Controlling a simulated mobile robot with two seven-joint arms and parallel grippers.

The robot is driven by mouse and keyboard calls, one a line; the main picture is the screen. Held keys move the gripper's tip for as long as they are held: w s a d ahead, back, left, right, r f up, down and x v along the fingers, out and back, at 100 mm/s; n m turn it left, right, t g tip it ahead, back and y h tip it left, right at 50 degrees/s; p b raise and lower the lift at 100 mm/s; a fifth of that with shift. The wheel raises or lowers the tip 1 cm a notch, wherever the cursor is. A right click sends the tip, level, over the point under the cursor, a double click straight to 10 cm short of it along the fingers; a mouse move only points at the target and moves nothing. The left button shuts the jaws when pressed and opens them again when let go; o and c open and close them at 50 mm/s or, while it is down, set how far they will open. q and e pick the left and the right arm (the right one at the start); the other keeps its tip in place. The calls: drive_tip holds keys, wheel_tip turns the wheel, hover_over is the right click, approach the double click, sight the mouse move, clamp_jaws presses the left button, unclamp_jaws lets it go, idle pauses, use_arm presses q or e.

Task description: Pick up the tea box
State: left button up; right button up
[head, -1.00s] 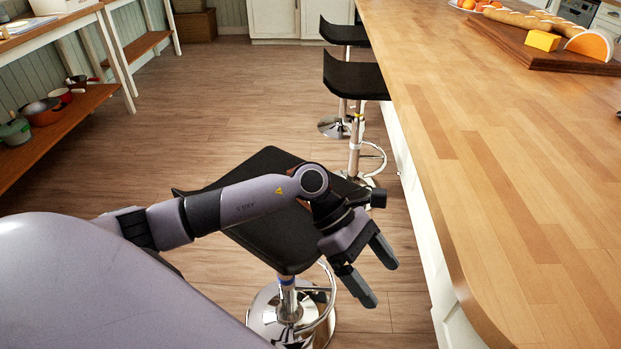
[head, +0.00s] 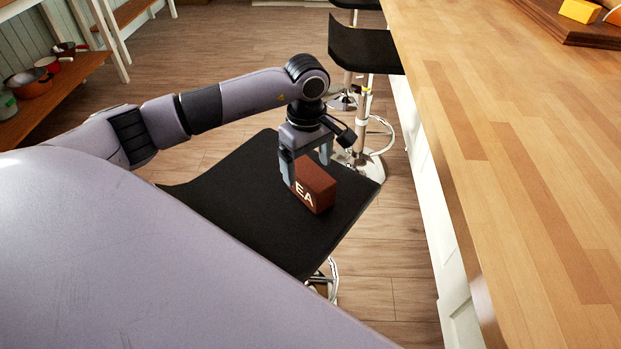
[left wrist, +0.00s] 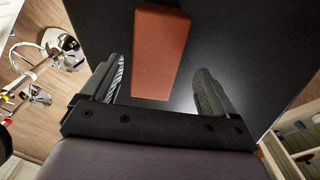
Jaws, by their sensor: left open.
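The tea box (head: 316,186) is a reddish-brown block with white letters "EA" showing on its front face. It rests on the black seat of the nearest stool (head: 246,204). My left gripper (head: 307,170) points down at the box, with its open fingers close to it, and one finger covers part of the box. In the left wrist view, the box (left wrist: 158,52) lies ahead, between the lines of the two open fingers (left wrist: 155,82), with dark seat around it. My right gripper is not in view.
The wooden island top (head: 520,170) fills the right side, its edge close to the stool. More black stools (head: 366,48) stand along the island behind. A cutting board (head: 560,22) with cheese lies at the back right. Shelves with pots (head: 30,82) stand at the far left.

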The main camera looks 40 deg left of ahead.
sight(310, 172)
use_arm(q)
drive_tip(key=f, duration=0.5)
drive_tip(key=shift+w+d+f+p, duration=0.2)
drive_tip(key=shift+f+p, duration=0.1)
drive_tip(key=shift+f, duration=0.05)
drive_tip(key=c, duration=1.1)
drive_tip(key=shift+c, duration=0.2)
drive_tip(key=shift+r, duration=0.15)
wheel_tip(310, 172, up, 20)
